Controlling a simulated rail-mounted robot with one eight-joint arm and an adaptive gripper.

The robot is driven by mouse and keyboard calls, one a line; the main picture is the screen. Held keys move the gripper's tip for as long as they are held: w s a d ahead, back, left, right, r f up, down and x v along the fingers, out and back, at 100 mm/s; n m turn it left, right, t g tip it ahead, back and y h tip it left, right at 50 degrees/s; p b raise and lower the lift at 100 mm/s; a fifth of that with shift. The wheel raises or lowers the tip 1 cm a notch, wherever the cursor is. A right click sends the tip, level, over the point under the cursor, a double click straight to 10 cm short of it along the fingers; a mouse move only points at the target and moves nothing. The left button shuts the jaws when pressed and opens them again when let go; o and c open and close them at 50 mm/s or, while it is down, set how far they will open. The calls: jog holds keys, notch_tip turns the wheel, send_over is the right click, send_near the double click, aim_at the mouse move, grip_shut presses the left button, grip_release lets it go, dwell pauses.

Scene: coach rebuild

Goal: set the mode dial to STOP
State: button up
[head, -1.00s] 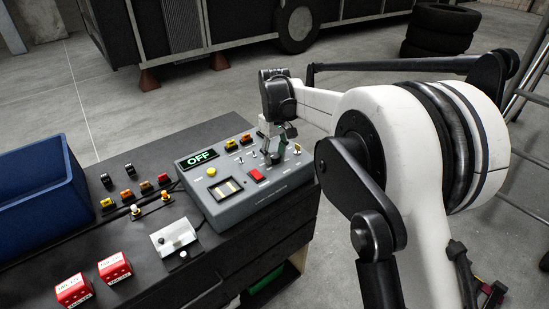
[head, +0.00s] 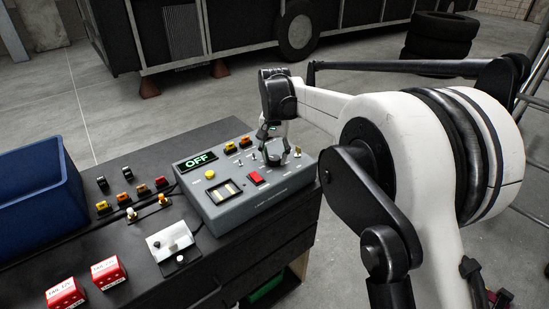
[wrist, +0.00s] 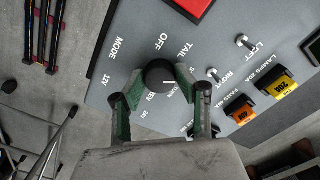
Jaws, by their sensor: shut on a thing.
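The grey control box (head: 240,207) stands on the dark bench, and its display (head: 199,161) reads OFF in green. The mode dial (wrist: 159,73) is a round black knob with a white pointer mark. It sits among printed labels including OFF and TAIL. The pointer faces right and slightly down in the wrist view, at a label partly covered by a finger. My gripper (head: 275,161) is down over the box, and in the wrist view my gripper (wrist: 155,84) has its green-padded fingers shut on the dial.
Two toggle switches (wrist: 243,41) and orange and yellow fuses (wrist: 280,86) lie close beside the dial. A red button (head: 256,178) is near it on the box. A blue bin (head: 40,200) and red blocks (head: 108,272) stand on the bench to the left.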

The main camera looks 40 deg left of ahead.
aim_at(275, 157)
jog(key=shift+m, duration=0.7)
jog(key=o, duration=1.2)
jog(key=shift+c, duration=0.2)
jog(key=shift+r, duration=0.15)
notch_tip(275, 157, up, 12)
